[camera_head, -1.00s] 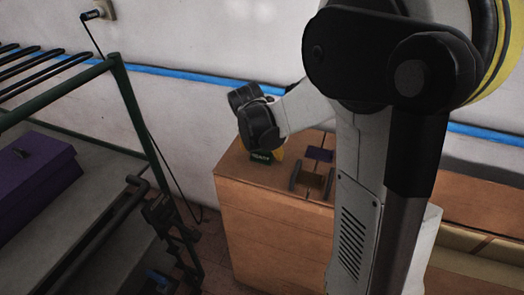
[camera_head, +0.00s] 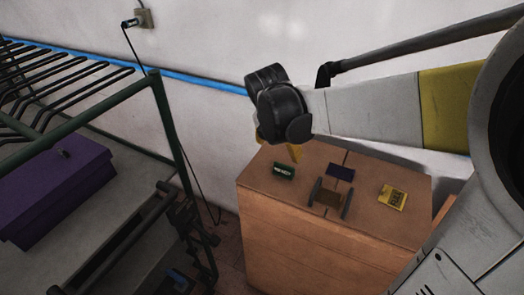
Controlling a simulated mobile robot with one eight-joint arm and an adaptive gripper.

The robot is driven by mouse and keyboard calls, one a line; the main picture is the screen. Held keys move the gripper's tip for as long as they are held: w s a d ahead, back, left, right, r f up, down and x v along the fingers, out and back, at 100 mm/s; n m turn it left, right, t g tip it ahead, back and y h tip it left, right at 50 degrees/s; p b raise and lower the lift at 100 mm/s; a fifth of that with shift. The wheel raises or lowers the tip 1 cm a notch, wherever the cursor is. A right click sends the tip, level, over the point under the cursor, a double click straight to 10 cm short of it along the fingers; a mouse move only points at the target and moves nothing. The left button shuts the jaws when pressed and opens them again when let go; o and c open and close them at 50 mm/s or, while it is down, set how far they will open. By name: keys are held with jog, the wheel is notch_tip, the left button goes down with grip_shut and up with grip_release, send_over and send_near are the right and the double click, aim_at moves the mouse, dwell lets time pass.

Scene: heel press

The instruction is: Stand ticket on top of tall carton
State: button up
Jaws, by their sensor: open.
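The tall carton (camera_head: 270,215) is a large brown box against the wall, with a seam across its top. A small dark green block with white lettering (camera_head: 284,171), which looks like the ticket, is on the carton's top near its left side. It appears to stand upright, but it is too small to be sure. My gripper (camera_head: 279,148), with yellow fingertips, is open above and behind the green piece, apart from it. My gripper's dark body and wrist hide the space between its fingers.
Also on the carton top are a dark purple piece (camera_head: 341,172), a brown piece between two dark bars (camera_head: 329,198) and a yellow labelled block (camera_head: 392,197). A green-framed rack (camera_head: 172,130) and a purple box (camera_head: 55,190) stand at left.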

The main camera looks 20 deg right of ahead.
jog(key=s+a+r+m+t+y, duration=0.1)
jog(key=s+a+m, duration=0.4)
jog(key=m, duration=0.7)
jog(key=s+a+r+m+t+y, duration=0.1)
jog(key=s+a+m+t+y, duration=0.1)
jog(key=s+a+m, duration=0.4)
jog(key=s+m+t, duration=0.1)
jog(key=s+m, duration=0.2)
jog(key=m, duration=0.2)
jog(key=shift+s+r+m, duration=0.2)
jog(key=shift+m, duration=0.2)
jog(key=shift+f, duration=0.15)
